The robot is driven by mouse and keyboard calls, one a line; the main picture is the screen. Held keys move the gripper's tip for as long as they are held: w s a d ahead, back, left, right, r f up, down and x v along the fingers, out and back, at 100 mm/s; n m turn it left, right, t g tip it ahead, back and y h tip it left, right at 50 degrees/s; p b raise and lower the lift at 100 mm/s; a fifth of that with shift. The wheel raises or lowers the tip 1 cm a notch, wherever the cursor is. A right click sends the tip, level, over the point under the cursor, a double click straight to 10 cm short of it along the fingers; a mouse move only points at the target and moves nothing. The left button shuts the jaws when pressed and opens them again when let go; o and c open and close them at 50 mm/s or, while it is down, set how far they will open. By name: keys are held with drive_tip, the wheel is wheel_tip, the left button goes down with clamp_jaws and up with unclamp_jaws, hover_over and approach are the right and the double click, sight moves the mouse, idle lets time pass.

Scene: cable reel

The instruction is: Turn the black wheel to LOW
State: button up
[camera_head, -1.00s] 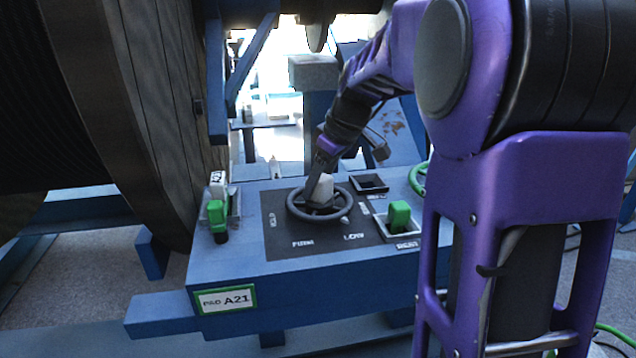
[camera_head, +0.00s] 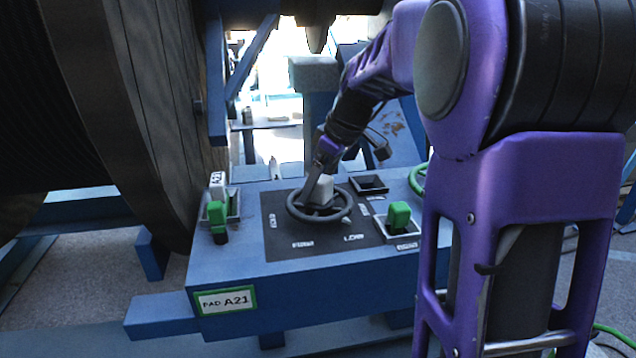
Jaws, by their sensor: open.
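The black wheel (camera_head: 296,211) lies flat on a dark label plate (camera_head: 284,243) on top of the blue control box. A pale pointer knob on the wheel's rim sits at its lower right, near the word LOW (camera_head: 354,237). Another label, FIRM, is below the wheel, and a further one is to its left. My gripper (camera_head: 318,188) reaches down from above onto the middle of the wheel, with its open jaws at the pale grey hub block (camera_head: 323,190). The jaws partly hide the hub, and I cannot tell whether they touch it.
A green lever (camera_head: 217,215) stands left of the plate, and a green switch (camera_head: 399,215) to the right. A green wheel (camera_head: 418,178) is partly behind my arm. A large cable reel (camera_head: 165,110) fills the left. The blue box (camera_head: 290,290) carries a PAD A21 label.

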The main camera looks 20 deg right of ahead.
drive_tip(key=p+v, duration=0.2)
drive_tip(key=v, duration=1.5)
drive_tip(key=shift+r, duration=0.3)
drive_tip(key=shift+w+f, duration=0.1)
